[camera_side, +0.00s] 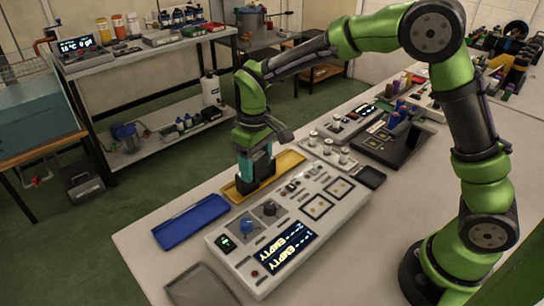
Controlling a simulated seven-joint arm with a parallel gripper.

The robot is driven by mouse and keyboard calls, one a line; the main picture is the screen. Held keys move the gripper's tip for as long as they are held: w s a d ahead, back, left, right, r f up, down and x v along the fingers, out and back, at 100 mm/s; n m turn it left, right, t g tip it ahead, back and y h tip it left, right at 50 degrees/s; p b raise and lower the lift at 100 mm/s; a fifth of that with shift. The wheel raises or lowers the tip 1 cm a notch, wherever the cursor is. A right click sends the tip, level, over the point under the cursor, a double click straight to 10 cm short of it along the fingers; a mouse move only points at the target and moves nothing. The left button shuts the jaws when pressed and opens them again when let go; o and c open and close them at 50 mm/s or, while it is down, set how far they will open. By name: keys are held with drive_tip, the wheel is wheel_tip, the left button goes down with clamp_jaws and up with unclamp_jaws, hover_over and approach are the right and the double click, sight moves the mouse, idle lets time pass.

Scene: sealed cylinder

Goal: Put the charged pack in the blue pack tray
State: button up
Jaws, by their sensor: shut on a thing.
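My gripper (250,163) points down over the yellow tray (291,160) and is shut on a teal pack (262,168). Dark parts beside and below the teal are too small to tell apart as fingers or pack. The pack is upright at the near left part of the yellow tray; I cannot tell whether it touches the tray floor. The blue pack tray (190,222) lies to the left and nearer, and it looks empty. No charge mark on the pack can be made out.
A pale console (292,225) with knobs, square pads and a display reading EMPTY twice stands right of the blue tray. A grey tray (203,286) lies at the near edge. More devices (350,122) and a black unit (395,142) stand farther back.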

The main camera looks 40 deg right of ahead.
drive_tip(key=shift+w+a+m, duration=1.2)
drive_tip(key=shift+w+a, duration=1.9)
drive_tip(key=shift+a, duration=2.45)
wheel_tip(320, 180, down, 9)
drive_tip(key=shift+f, duration=0.1)
drive_tip(key=shift+f, duration=0.1)
drive_tip(key=o, duration=1.3)
